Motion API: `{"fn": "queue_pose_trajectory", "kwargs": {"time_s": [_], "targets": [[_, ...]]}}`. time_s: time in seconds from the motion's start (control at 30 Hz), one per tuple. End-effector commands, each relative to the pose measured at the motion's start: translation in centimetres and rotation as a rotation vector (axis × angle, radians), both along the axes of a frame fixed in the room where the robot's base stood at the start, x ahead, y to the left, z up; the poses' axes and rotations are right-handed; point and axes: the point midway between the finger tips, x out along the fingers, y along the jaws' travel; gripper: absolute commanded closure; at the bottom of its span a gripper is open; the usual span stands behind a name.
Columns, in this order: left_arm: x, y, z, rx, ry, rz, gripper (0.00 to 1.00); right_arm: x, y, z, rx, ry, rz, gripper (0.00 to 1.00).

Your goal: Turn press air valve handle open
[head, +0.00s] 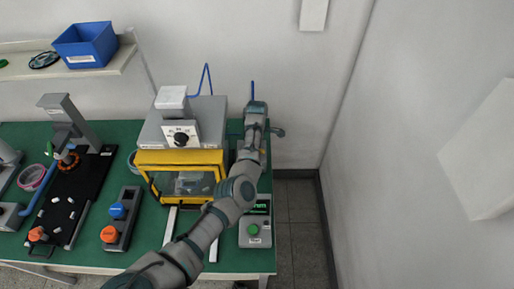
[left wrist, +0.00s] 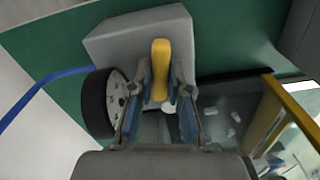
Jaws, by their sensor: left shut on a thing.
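In the left wrist view, the yellow valve handle (left wrist: 161,56) stands against a grey valve block (left wrist: 115,38). My left gripper (left wrist: 160,92) is shut on the handle, with one finger on each side of it. A round black-rimmed gauge (left wrist: 97,103) sits beside the left finger. In the head view, my left arm reaches along the right side of the press (head: 180,160), and its wrist hides the valve and handle. My right gripper is in neither view.
The press has a yellow-framed clear guard (head: 180,157); its edge (left wrist: 265,118) is close on the right in the wrist view. A blue hose (left wrist: 42,92) runs left from the valve. A control box with a green button (head: 254,230) stands right of my arm. A wall bounds the right side.

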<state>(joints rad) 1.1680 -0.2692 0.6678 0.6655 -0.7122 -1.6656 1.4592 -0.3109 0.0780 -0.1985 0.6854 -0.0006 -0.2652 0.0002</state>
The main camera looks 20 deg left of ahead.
Motion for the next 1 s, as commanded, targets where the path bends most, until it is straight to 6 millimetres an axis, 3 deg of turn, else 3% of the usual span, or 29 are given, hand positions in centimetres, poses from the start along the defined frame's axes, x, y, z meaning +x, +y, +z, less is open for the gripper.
{"fn": "queue_pose_trajectory", "kwargs": {"time_s": [0.1, 0.5, 1.0], "targets": [[0.1, 0.1, 0.4, 0.002, -0.004, -0.061, 1.00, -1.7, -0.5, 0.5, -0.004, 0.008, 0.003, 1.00], [0.2, 0.1, 0.5, 0.002, -0.006, -0.411, 1.00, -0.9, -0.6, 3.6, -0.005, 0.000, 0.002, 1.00], [0.3, 0.1, 0.4, 0.003, -0.008, -0.886, 1.00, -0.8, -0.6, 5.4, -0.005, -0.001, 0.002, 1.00]]}}
